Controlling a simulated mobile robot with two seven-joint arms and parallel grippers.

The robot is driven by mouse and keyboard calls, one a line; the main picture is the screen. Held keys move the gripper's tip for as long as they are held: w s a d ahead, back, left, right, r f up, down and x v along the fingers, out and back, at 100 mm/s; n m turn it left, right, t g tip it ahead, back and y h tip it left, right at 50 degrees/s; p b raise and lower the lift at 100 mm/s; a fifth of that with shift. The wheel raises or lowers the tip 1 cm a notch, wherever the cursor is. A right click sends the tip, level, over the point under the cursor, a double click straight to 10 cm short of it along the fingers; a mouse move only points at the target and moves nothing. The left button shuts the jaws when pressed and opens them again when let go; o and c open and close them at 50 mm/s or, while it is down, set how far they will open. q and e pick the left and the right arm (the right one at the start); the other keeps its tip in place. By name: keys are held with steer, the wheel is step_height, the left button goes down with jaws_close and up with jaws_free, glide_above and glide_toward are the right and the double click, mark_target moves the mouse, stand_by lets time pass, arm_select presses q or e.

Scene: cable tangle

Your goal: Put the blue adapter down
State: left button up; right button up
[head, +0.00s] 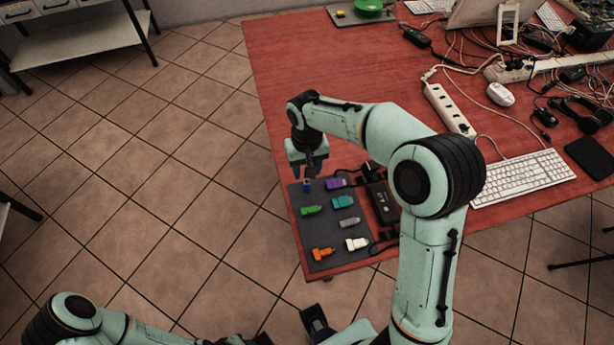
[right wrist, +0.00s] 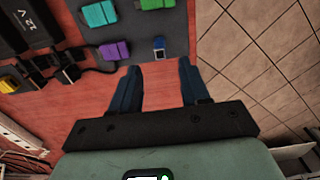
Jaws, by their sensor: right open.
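The small blue adapter (head: 306,186) stands near the far left corner of the dark grey mat (head: 325,230). In the right wrist view the blue adapter (right wrist: 159,45) lies on the mat, beyond my fingertips and between their lines. My right gripper (head: 309,174) is above that corner of the mat, open. In the right wrist view its two dark blue fingers (right wrist: 160,72) are well apart with nothing between them, clear of the adapter.
On the mat are purple (head: 336,183), green (head: 312,210), teal (head: 342,201), grey (head: 349,225), white (head: 356,244) and orange (head: 323,254) adapters. A black power brick (head: 382,205) lies right of the mat. A power strip (head: 449,110), keyboard (head: 524,177) and tangled cables lie farther right.

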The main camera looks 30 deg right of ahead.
mark_target(307, 183)
step_height(307, 183, up, 4)
steer(key=shift+r, duration=0.1)
stand_by(0.5)
